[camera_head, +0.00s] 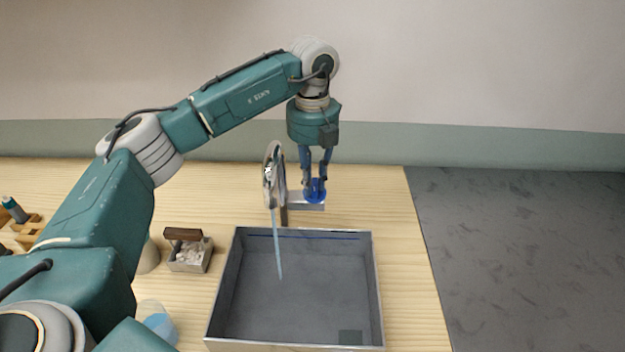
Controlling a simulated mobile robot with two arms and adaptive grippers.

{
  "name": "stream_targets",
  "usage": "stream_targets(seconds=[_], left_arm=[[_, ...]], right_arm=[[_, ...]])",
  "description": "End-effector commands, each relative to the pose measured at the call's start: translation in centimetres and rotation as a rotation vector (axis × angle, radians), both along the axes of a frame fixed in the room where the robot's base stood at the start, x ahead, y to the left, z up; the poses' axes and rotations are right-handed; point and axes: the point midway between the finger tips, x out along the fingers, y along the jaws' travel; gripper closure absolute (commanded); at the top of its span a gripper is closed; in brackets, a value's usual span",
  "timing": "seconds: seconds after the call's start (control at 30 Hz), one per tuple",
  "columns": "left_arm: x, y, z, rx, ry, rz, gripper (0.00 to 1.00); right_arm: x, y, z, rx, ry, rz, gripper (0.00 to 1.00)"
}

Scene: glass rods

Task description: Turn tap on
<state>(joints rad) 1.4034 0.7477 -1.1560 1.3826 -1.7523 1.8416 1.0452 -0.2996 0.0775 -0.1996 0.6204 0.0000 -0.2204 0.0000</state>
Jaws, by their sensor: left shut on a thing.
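The tap (274,180) is a curved metal spout standing behind the grey sink basin (227,290). A blue knob (315,194) sits to its right on a short metal arm. My left gripper (315,183) reaches down from above, its two fingers closed on the blue knob. A thin light-blue streak (277,245) runs from below the spout down into the basin. It looks like a water stream, though I cannot be sure. My right gripper is not in view.
A small box with pale pieces (190,254) stands left of the basin. A clear vessel with blue liquid (158,325) is at the front left, and a wooden rack (22,226) at the far left. The table ends right of the basin.

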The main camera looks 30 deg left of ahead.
Motion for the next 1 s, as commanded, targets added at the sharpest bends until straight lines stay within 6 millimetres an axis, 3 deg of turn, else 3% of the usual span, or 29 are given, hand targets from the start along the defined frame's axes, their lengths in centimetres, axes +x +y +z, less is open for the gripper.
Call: stream_targets(seconds=[0.37, 0.4, 0.5, 0.83, 1.0], left_arm=[[0.3, 0.1, 0.5, -0.001, -0.014, 0.01, 1.0], [0.3, 0.1, 0.5, -0.001, -0.014, 0.01, 0.78], [0.3, 0.1, 0.4, -0.001, -0.012, 0.009, 0.62], [0.1, 0.0, 0.5, 0.0, -0.006, 0.006, 0.62], [0.2, 0.0, 2.7, -0.002, -0.009, 0.005, 0.62]], right_arm=[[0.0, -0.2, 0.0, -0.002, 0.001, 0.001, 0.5], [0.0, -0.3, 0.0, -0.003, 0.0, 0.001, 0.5], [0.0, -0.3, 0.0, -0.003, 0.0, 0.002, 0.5], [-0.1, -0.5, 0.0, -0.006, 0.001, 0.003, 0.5], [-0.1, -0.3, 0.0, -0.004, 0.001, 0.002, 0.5]])
